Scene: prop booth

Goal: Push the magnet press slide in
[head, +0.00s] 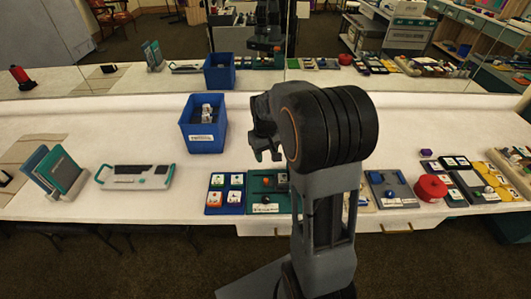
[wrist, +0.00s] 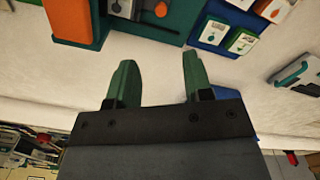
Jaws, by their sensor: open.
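I cannot tell for sure which thing is the magnet press. A green board (head: 262,204) with an orange block and a dark round part lies in front of my arm. My gripper (head: 265,153) is open and empty, above the white table behind the board. Its two green fingers (wrist: 157,76) are apart. My arm hides part of the table.
A blue bin (head: 205,147) stands behind. A blue tray of picture tiles (head: 225,208) adjoins the board on the left. A teal-handled device (head: 137,177) and upright folders (head: 68,173) stand farther left. A red pot (head: 431,188) is on the right. The table between bin and board is clear.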

